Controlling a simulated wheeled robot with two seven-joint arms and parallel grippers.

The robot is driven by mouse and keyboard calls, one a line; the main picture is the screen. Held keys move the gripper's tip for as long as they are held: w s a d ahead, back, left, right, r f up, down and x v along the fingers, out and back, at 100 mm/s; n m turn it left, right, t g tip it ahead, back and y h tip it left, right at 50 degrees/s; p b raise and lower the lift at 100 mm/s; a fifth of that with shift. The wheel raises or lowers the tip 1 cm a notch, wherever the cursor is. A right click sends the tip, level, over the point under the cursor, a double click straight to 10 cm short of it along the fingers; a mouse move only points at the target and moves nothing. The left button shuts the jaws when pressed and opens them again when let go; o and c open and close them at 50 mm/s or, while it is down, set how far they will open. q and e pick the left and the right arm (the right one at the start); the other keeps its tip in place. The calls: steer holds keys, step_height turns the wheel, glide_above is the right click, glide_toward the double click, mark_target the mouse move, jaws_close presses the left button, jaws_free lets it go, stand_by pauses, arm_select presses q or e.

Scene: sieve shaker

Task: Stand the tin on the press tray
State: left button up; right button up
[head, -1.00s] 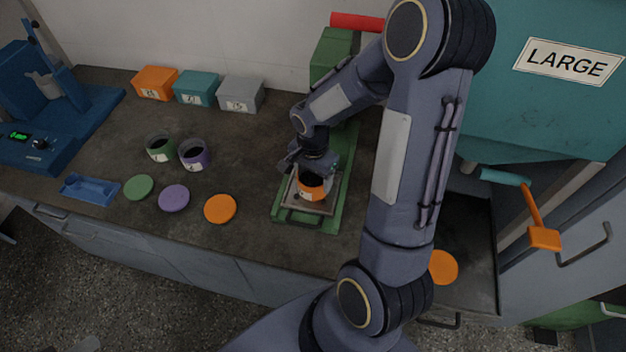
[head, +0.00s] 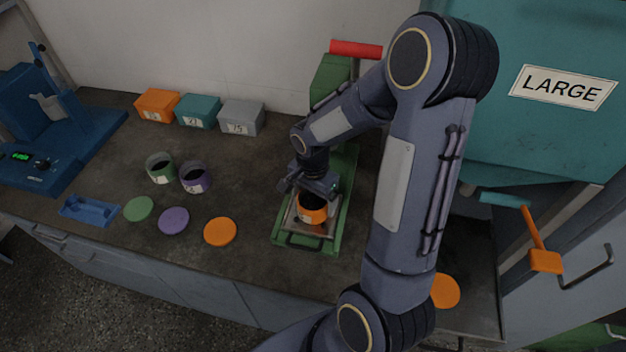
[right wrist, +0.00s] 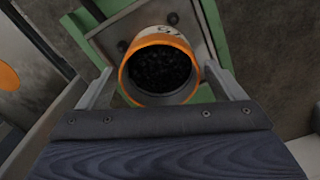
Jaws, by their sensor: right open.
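The orange tin (head: 313,209) with a white label stands upright on the grey metal press tray (head: 290,225) at the front of the green press. In the right wrist view the tin (right wrist: 130,88) is open at the top and holds dark granules; the press tray (right wrist: 118,22) shows behind it. My right gripper (head: 318,192) is at the tin from behind. In the right wrist view its two fingers (right wrist: 168,85) are open, one on each side of the tin, with small gaps. My left gripper is not in view.
The green press (head: 347,185) has a red handle (head: 356,49). Green (head: 160,168) and purple (head: 195,177) tins stand left, with green, purple and orange discs (head: 220,232) in front. Three small boxes (head: 198,111) line the back. A teal LARGE machine (head: 540,130) stands right.

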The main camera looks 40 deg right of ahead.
step_height(320, 180, up, 10)
steer(key=s+a+r+n+t+y, duration=0.2)
steer(key=s+a+r+n, duration=0.1)
steer(key=s+a+n, duration=0.2)
steer(key=s+a+r+n+t+y, duration=0.1)
steer(key=s+a+r+n+t, duration=0.2)
steer(key=s+a+n, duration=0.3)
steer(key=s+n, duration=0.2)
steer(key=s, duration=0.1)
steer(key=shift+r+t+y, duration=0.3)
steer(key=shift+y, duration=0.1)
steer(key=shift+s, duration=0.15)
